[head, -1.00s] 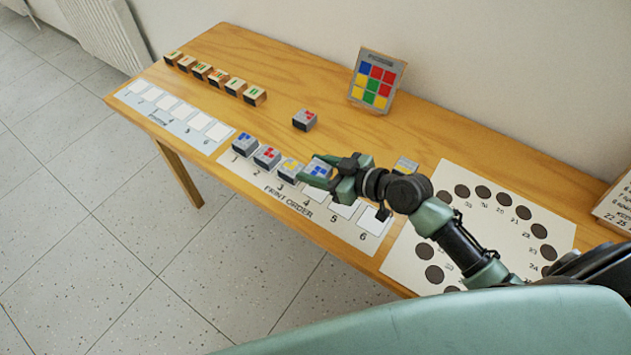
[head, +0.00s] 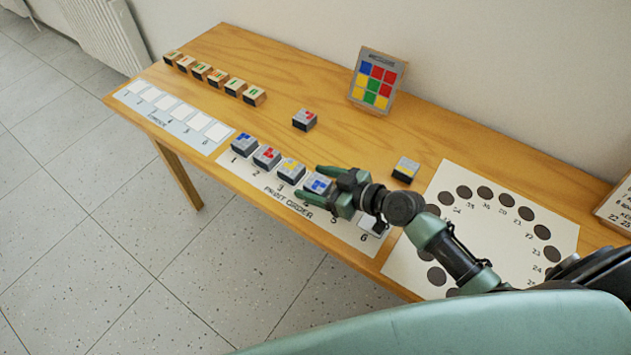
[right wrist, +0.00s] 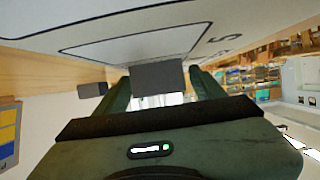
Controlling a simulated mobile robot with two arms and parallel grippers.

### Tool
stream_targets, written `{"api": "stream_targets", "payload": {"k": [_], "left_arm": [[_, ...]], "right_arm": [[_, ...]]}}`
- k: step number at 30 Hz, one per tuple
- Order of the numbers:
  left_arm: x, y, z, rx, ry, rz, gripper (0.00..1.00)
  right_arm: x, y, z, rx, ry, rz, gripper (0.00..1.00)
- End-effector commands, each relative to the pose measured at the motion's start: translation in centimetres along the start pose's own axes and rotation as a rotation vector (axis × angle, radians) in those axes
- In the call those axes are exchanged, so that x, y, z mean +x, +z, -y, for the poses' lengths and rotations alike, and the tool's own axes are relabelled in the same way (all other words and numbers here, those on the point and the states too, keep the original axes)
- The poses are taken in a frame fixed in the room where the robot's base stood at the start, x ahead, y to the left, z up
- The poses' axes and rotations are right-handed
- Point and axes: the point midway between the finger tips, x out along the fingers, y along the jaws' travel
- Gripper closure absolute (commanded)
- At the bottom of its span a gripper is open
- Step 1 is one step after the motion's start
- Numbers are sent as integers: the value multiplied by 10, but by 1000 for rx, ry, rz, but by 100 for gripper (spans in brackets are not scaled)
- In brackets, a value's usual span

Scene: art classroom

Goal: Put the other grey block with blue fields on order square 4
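A grey block with blue fields (head: 317,183) sits on order square 4 of the print order strip (head: 259,185). My right gripper (head: 311,184) is open, with one finger on either side of this block and the block apart from the palm. In the right wrist view the block is a dark grey box (right wrist: 158,75) between the spread fingertips, with gaps at both sides. Another grey block with blue fields (head: 243,143) stands on square 1. Square 2 holds a block with red fields (head: 267,156), and square 3 one with yellow fields (head: 291,169). My left gripper is out of view.
Loose grey blocks, one with red (head: 304,119) and one with yellow (head: 406,169), stand behind the strip. A colour pattern card (head: 377,80) leans at the back. Several wooden blocks (head: 218,78) line the far left. A sheet with dark circles (head: 485,225) lies right.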

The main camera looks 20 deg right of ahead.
Motion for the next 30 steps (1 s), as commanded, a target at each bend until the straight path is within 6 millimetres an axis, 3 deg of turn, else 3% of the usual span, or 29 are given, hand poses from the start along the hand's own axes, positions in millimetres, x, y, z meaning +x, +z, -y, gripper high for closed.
{"api": "stream_targets", "payload": {"k": [11, 24, 30], "left_arm": [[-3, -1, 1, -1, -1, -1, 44], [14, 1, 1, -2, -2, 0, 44], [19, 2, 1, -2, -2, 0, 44]], "right_arm": [[-5, -2, 0, -1, 0, 2, 31], [-94, 0, 2, -4, -4, 5, 31], [-116, -1, 0, -1, -1, 2, 31]]}}
